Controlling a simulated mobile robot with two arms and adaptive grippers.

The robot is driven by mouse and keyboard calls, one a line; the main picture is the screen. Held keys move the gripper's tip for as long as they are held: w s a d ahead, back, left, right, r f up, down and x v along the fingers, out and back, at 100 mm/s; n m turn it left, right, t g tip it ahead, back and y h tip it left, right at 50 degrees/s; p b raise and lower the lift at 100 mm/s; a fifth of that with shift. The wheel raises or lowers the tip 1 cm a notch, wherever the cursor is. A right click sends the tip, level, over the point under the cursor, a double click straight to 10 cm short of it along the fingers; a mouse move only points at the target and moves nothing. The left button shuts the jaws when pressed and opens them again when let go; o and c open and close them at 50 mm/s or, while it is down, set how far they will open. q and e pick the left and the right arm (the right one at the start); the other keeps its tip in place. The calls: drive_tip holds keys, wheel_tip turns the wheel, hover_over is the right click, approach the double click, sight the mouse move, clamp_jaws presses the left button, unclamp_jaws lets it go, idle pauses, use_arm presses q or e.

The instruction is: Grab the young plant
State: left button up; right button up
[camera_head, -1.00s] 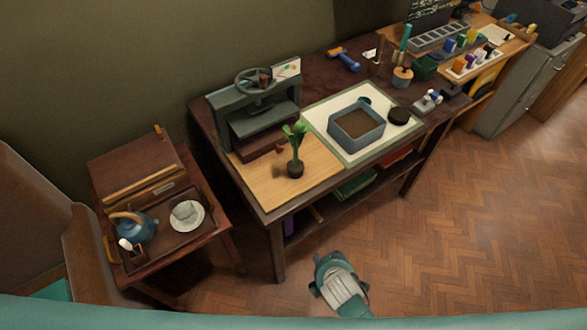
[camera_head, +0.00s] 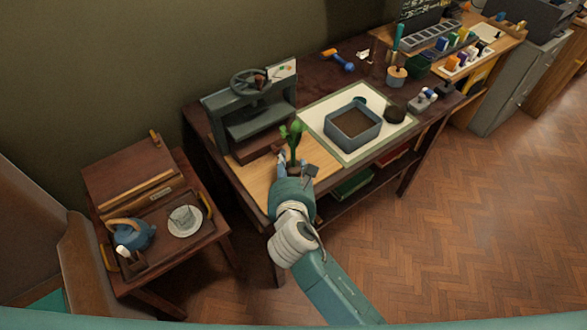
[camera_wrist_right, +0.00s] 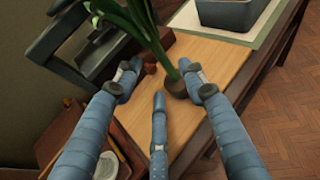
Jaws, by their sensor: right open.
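The young plant (camera_head: 293,140) has green leaves and a dark round base, and it stands upright on the pale wooden board (camera_head: 251,178) at the table's near left part. In the right wrist view its stem (camera_wrist_right: 152,40) and dark base (camera_wrist_right: 175,86) show just beyond my fingers. My right gripper (camera_head: 296,164) is open at the near side of the plant. In the right wrist view its blue fingers (camera_wrist_right: 163,88) are spread, with the plant's base near the right finger; contact cannot be told. The plant's base is hidden by my gripper in the head view. My left gripper is not in view.
A green press (camera_head: 250,108) stands behind the plant. A grey-blue soil tray (camera_head: 353,127) sits on a pale mat to the right.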

sight(291, 166)
drive_tip(key=x, duration=0.5)
drive_tip(key=shift+w+d, duration=0.15)
drive_tip(key=shift+w, duration=0.3)
drive_tip(key=shift+s, duration=0.1)
clamp_jaws()
